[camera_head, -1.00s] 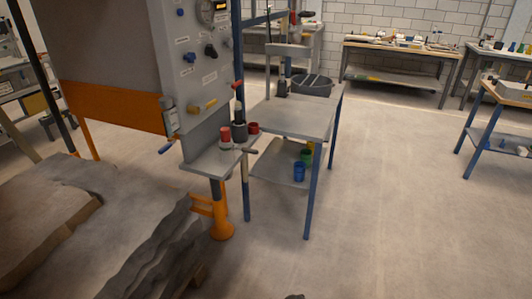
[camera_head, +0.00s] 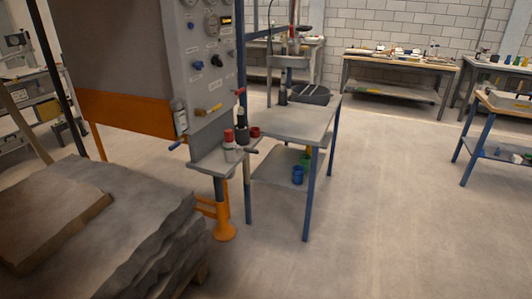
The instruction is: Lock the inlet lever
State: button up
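A grey control panel (camera_head: 211,75) with gauges, knobs and small labels stands left of centre. A blue-ended handle (camera_head: 178,144) sticks out near the panel's lower left edge, below a small grey box (camera_head: 180,117). A red-and-black upright handle (camera_head: 240,97) shows at the panel's right edge. The labels are too small to read, so I cannot tell which of these is the inlet lever or whether it is locked. My gripper is not in view.
A small grey shelf (camera_head: 212,164) below the panel holds a red-capped container (camera_head: 229,140). An orange post foot (camera_head: 224,232) stands beneath. A blue-legged table (camera_head: 300,122) is to the right. Stacked stone slabs (camera_head: 150,215) fill the lower left. The right floor (camera_head: 400,190) is clear.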

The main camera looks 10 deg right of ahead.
aim_at(246, 150)
jog(key=z, duration=0.05)
jog(key=k, duration=0.25)
jog(key=u, duration=0.2)
jog(key=i, duration=0.95)
jog(key=z, duration=0.85)
jog(key=k, duration=0.15)
jog(key=u, duration=2.75)
